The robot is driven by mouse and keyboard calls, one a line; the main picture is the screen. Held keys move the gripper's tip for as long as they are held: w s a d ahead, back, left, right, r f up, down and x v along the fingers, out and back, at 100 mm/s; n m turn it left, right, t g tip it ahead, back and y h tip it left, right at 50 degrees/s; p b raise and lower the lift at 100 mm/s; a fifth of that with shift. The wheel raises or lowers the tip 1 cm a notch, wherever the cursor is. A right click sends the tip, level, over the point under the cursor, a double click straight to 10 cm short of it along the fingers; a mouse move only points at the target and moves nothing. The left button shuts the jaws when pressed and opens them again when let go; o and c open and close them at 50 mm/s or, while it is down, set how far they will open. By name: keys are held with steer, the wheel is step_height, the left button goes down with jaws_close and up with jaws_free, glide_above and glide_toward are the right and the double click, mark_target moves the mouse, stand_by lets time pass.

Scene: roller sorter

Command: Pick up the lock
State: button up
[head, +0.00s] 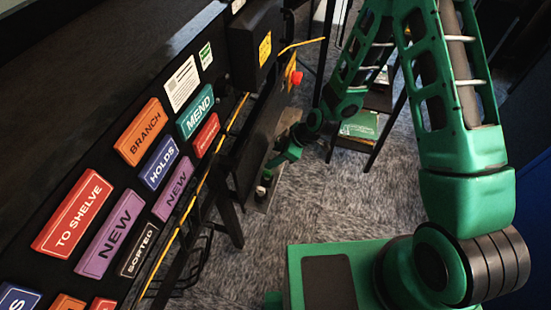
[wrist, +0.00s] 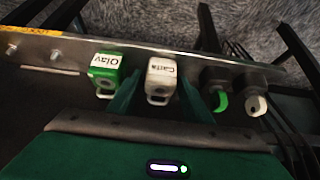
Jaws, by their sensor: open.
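A white lock (wrist: 160,80) with a name label sits at a metal plate (wrist: 60,55) in the wrist view. Its label is upside down and too small to read surely. A green lock (wrist: 104,72) labelled "Olav" sits just left of it. My gripper (wrist: 160,100) is open, with one green finger on each side of the white lock. The left finger passes between the two locks. I cannot tell whether the fingers touch the white lock. In the head view my gripper (head: 277,163) is at the small plate beside the black machine, and the locks are too small to tell apart.
A red button (head: 294,77) and the sorter's labelled panel (head: 75,213) stand left of my arm. A shelf (head: 362,125) stands behind.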

steer(key=c, duration=0.9)
steer(key=shift+r, duration=0.1)
step_height(320, 180, up, 32)
steer(key=shift+r, duration=0.15)
stand_by(0.9)
